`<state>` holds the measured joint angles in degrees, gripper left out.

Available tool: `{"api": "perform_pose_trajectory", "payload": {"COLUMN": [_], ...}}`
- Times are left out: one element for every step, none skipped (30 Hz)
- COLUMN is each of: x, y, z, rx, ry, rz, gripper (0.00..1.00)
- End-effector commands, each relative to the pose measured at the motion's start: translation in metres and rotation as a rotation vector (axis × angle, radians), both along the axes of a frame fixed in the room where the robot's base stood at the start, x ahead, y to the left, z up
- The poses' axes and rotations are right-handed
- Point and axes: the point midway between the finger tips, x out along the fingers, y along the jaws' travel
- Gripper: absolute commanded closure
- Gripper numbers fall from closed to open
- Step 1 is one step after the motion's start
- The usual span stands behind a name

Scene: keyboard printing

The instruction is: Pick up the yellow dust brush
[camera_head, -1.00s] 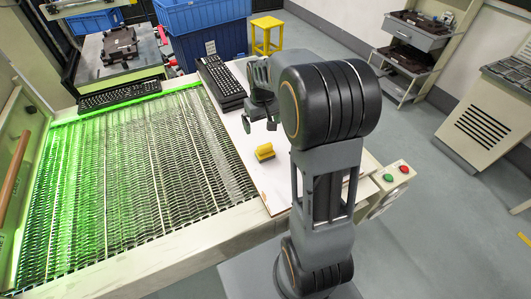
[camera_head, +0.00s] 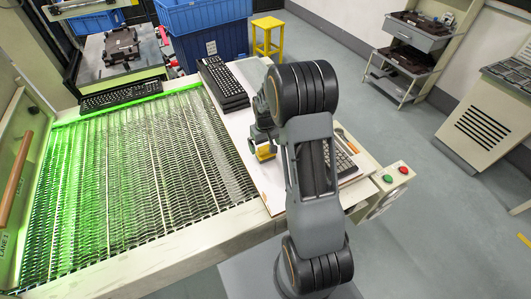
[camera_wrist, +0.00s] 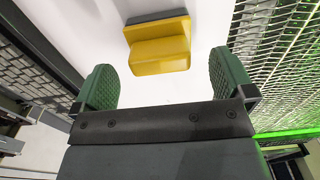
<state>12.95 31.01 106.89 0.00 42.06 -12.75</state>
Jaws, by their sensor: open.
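The yellow dust brush (camera_wrist: 158,50) lies on the white table top, with a dark strip along its far side. In the wrist view it is ahead of my gripper (camera_wrist: 164,88), roughly centred between the two green padded fingers and a little beyond their tips. The fingers are wide apart with nothing between them. In the head view the brush (camera_head: 265,153) is partly hidden by my gripper (camera_head: 262,140), which is just above and beside it. The head view does not clearly show whether they touch.
A stack of black keyboards (camera_head: 222,82) stands at the table's back. Another keyboard (camera_head: 340,160) lies right of my arm. A green-lit mesh conveyor (camera_head: 130,165) runs along the left. A button box (camera_head: 394,176) sits at the right edge. White table top (camera_head: 268,188) is clear in front of the brush.

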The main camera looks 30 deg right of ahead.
Motion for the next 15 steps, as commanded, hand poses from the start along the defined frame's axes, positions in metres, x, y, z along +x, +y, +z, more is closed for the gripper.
{"api": "perform_pose_trajectory", "payload": {"x": [-0.002, -0.003, -0.003, -0.004, -0.003, -0.003, -0.003, -0.003, -0.003, -0.003, -0.003, -0.003, -0.003, -0.003, -0.003], "y": [0.0, 0.0, 0.0, 0.0, 0.0, 0.0, 0.0, 0.0, 0.0, 0.0, 0.0, 0.0, 0.0, 0.0, 0.0], "z": [-0.006, -0.01, -0.016, -0.02, -0.024, -0.029, -0.031, -0.034, -0.036, -0.038, -0.039, -0.04, -0.04, -0.04, -0.04], "rx": [0.001, 0.002, 0.001, 0.001, 0.001, 0.001, 0.001, 0.001, 0.001, 0.001, 0.001, 0.001, 0.001, 0.001, 0.001], "ry": [0.005, 0.007, 0.005, 0.006, 0.005, 0.003, 0.004, 0.004, 0.002, 0.001, 0.001, 0.0, 0.0, 0.0, 0.0], "rz": [0.0, 0.0, 0.0, 0.0, 0.0, 0.0, 0.0, 0.0, 0.0, 0.0, 0.0, 0.0, 0.0, 0.0, 0.0], "gripper": [0.0, 0.0, 0.0, 0.0, 0.0, 0.0, 0.0, 0.0, 0.0, 0.0, 0.0, 0.0, 0.0, 0.0, 0.0]}}
